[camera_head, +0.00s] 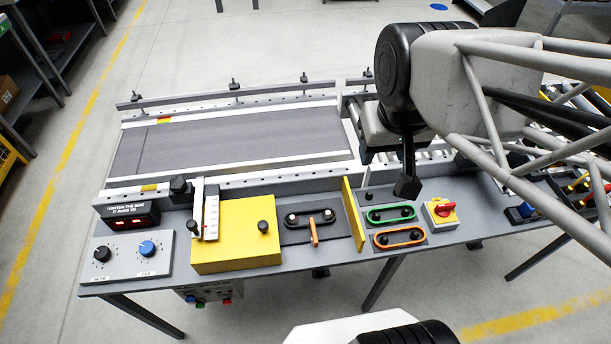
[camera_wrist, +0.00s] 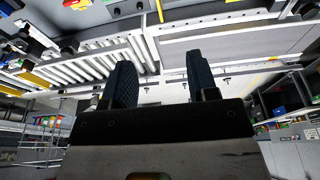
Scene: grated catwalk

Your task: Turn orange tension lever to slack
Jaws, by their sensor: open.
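The orange lever (camera_head: 314,232) is a short handle on a dark plate (camera_head: 297,237) on the table's front panel. In the head view it points toward the table's near edge, with dark knobs at its plate's far end. No slack marking is readable. My gripper (camera_head: 407,187) hangs above the panel, to the right of the lever and apart from it. In the wrist view the two dark fingers of my gripper (camera_wrist: 162,75) stand apart with nothing between them. I cannot make out the orange lever in the wrist view.
A yellow box (camera_head: 237,250) stands left of the lever, and an upright yellow plate (camera_head: 352,213) stands right of it. Beyond that plate are green-rimmed (camera_head: 391,214) and orange-rimmed (camera_head: 400,237) slots and a red knob (camera_head: 445,210). A grey belt (camera_head: 230,140) runs behind.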

